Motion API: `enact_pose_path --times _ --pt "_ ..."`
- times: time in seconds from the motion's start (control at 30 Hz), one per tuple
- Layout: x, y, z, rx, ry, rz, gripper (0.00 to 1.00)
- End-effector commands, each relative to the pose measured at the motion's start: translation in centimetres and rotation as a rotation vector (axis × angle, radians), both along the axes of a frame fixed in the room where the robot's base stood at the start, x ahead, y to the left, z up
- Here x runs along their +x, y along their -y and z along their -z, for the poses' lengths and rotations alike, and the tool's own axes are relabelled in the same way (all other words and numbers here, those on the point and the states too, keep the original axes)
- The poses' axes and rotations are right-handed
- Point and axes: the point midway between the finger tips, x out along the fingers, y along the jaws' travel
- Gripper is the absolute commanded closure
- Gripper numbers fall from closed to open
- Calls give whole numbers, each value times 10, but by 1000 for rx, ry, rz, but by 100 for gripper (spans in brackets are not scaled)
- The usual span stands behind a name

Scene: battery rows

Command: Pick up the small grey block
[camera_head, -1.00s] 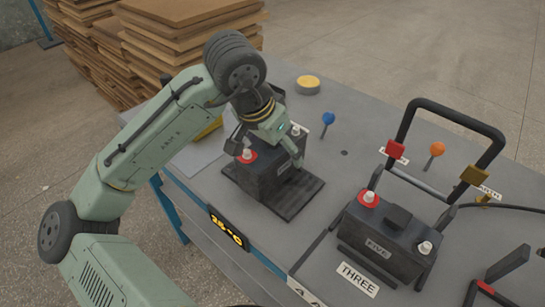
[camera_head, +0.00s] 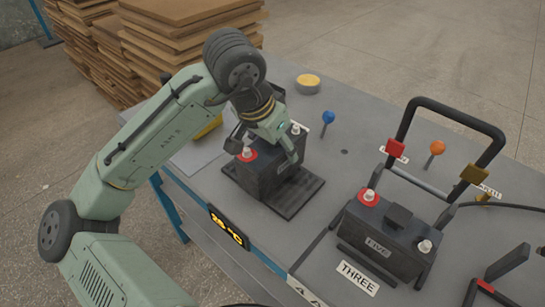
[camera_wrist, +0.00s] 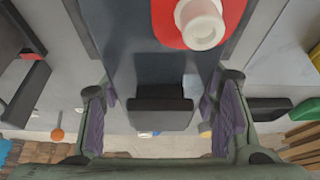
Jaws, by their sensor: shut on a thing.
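A dark grey block-shaped battery (camera_head: 268,177) with a red-ringed white terminal stands upright over a dark ribbed mat near the table's left edge. My gripper (camera_head: 272,150) reaches down over it, with one finger along its near side. I cannot tell whether the battery's underside touches the mat.
A second battery marked FIVE (camera_head: 384,240) sits to the right, behind a label THREE (camera_head: 358,278). A black handle frame (camera_head: 455,115) rises beyond it. A blue knob (camera_head: 328,118), an orange knob (camera_head: 437,148) and a yellow disc (camera_head: 308,83) are farther back. Stacked boards (camera_head: 185,35) stand behind.

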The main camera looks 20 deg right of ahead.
Motion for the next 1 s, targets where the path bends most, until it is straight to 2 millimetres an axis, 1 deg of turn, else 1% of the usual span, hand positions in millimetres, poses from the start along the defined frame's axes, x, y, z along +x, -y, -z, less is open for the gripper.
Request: enact_pose_path --times 0.03,0.33,0.77,1.0 --pt "0 0 0 0 0 0 80" --pt "0 0 0 0 0 0 100" --pt "1 0 -5 -3 4 -1 100" --pt "1 1 -23 -4 5 -1 100"
